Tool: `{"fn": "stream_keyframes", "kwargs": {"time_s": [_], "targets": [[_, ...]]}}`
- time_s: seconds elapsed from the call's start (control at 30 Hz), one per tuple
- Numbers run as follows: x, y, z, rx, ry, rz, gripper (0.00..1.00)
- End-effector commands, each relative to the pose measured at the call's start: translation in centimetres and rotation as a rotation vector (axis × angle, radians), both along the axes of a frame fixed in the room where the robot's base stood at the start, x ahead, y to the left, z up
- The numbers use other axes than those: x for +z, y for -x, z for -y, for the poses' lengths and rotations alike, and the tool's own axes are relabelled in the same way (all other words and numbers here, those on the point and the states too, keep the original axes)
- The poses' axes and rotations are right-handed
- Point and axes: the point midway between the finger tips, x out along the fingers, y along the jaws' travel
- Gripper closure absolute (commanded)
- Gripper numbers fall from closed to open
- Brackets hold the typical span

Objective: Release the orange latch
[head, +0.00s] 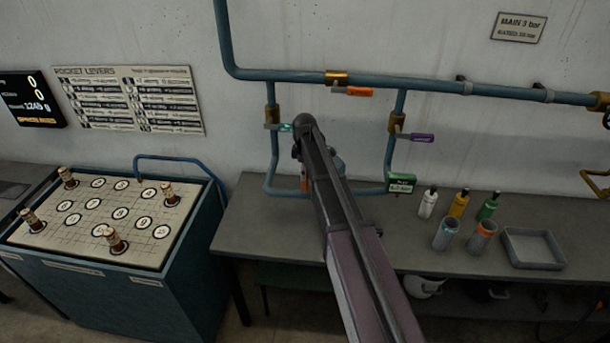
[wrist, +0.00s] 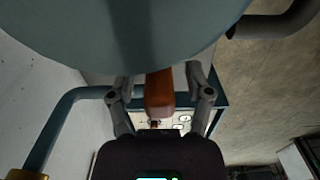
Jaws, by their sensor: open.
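The orange latch (wrist: 160,94) hangs below a large blue-grey rounded body (wrist: 120,28) in the wrist view. My gripper (wrist: 158,80) is open, with one finger on each side of the latch. I cannot tell whether either finger touches it. In the head view a small orange piece (head: 304,181), probably the same latch, shows at the lower pipe, left of my arm. My arm hides the gripper there and much of that spot.
An orange valve handle (head: 360,92) sits on the upper pipe (head: 440,88), and a purple one (head: 422,138) at the right branch. The bench (head: 450,250) holds bottles, two cups and a tray (head: 532,248). A blue cabinet (head: 120,290) with a handrail stands left.

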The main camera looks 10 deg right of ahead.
Motion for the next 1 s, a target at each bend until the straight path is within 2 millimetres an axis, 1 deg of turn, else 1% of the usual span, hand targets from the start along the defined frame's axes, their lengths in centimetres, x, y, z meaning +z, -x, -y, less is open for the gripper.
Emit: {"fn": "stream_keyframes", "kwargs": {"time_s": [0.37,0.47,0.5,0.6,0.73,1.0], "targets": [[-0.15,0.0,-0.03,0.0,0.0,0.0,0.34],[-0.15,0.0,-0.03,0.0,0.0,0.0,0.61],[-0.15,0.0,-0.04,0.001,0.0,0.0,0.73],[-0.15,0.01,-0.04,0.001,0.0,0.0,1.0],[-0.15,0.03,0.19,0.001,0.0,-0.001,1.0],[-0.19,0.03,-0.17,0.001,0.01,-0.005,1.0]]}}
